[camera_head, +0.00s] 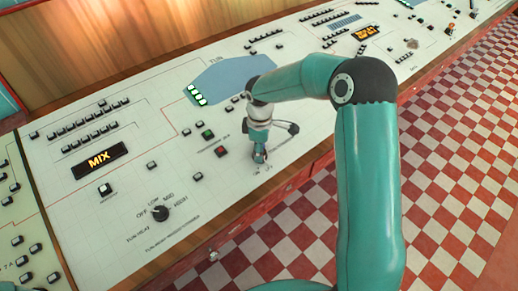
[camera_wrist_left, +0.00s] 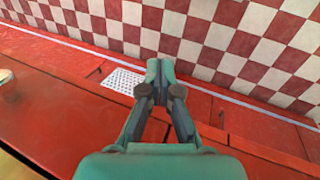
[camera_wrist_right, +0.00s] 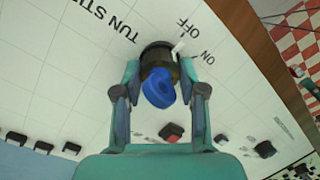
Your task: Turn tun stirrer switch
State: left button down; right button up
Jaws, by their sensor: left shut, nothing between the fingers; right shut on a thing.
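The tun stirrer switch (camera_wrist_right: 157,88) is a blue knob on a dark round base on the white panel, in the right wrist view. A white pointer mark on its base lies toward the OFF label, with ON farther right. My right gripper (camera_head: 260,155) reaches down to the panel in the head view. In the right wrist view its fingers stand on both sides of the knob, shut on it. In the head view the gripper mostly hides the switch. My left gripper (camera_wrist_left: 158,72) is shut and empty in the left wrist view, above a red surface.
A rotary heat knob (camera_head: 160,213), a lit MIX display (camera_head: 99,161) and a red button (camera_head: 221,151) are on the white console (camera_head: 120,225). Rows of small black buttons lie around. Red and white checkered floor (camera_head: 450,190) is in front of the console.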

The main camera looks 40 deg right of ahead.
jog(key=shift+m+b, duration=0.3)
jog(key=shift+w+m+b, duration=0.1)
jog(key=shift+m+b, duration=1)
jog(key=shift+m, duration=0.7)
jog(key=shift+m+b, duration=0.7)
jog(key=shift+m, duration=0.7)
jog(key=shift+r+m+b, duration=0.1)
jog(key=shift+m+b, duration=0.2)
jog(key=shift+m, duration=0.8)
jog(key=o, duration=1.1)
jog(key=shift+o, duration=0.2)
notch_tip(320, 180, up, 12)
jog(key=shift+f, duration=0.1)
